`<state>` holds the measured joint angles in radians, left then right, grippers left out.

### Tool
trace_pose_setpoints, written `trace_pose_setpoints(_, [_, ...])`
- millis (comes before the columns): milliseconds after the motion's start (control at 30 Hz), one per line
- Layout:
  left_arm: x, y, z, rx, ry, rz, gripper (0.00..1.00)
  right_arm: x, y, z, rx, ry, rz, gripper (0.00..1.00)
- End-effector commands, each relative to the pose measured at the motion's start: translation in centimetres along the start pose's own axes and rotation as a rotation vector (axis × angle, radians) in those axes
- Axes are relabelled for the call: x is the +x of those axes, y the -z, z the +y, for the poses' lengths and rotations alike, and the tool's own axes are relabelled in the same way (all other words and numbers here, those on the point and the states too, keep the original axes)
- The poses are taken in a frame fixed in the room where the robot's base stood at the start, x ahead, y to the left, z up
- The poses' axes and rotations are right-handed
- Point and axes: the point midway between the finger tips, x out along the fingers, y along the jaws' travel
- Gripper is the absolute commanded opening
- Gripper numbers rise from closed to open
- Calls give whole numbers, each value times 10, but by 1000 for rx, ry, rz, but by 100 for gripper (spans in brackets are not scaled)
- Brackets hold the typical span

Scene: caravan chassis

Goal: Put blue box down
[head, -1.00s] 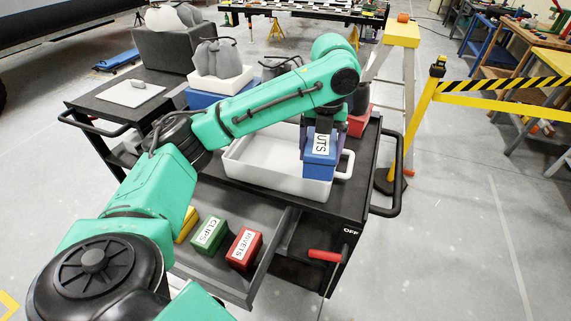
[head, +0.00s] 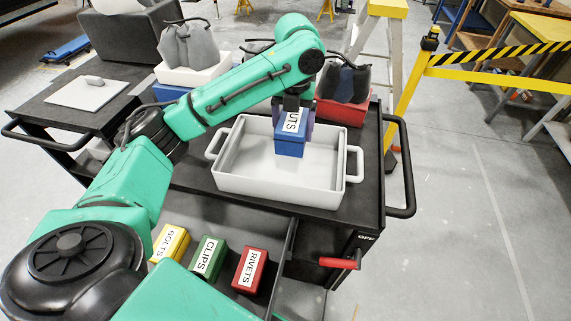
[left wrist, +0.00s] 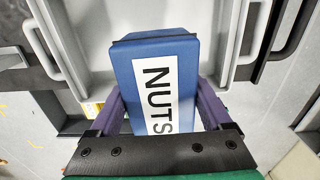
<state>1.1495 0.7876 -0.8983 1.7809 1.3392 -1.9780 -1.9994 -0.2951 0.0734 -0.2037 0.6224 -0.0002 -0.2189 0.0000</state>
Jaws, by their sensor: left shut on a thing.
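The blue box (head: 289,147) has a white label reading NUTS. My left gripper (head: 292,118) is shut on it, with a purple finger on each side. The box hangs roughly upright over the white tray (head: 266,187), toward its back right part; the tray floor shows bare around it. I cannot tell how far its underside is above the floor. In the left wrist view the blue box (left wrist: 152,60) fills the middle between the fingers, label toward the camera. My right gripper is not in view.
The tray stands on a black cart (head: 345,205). An open drawer below holds yellow BOLTS (head: 170,243), green CLIPS (head: 207,258) and red RIVETS (head: 250,270) boxes. A red bin (head: 342,110) with a dark bag stands behind the tray. A ladder and yellow barrier are at right.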

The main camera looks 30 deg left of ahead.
Motion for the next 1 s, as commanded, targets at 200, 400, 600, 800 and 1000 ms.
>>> trace_pose_setpoints(200, [68,1,1,-1,-2,1,0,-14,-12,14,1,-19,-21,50])
trace_pose_setpoints(400, [106,0,0,0,1,-2,0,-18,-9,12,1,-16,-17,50])
trace_pose_setpoints(600, [142,0,0,0,1,-2,0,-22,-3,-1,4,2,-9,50])
trace_pose_setpoints(800, [145,-1,0,0,1,-5,0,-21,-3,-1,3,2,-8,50])
trace_pose_setpoints(1000, [146,0,0,0,0,-3,100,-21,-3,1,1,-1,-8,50])
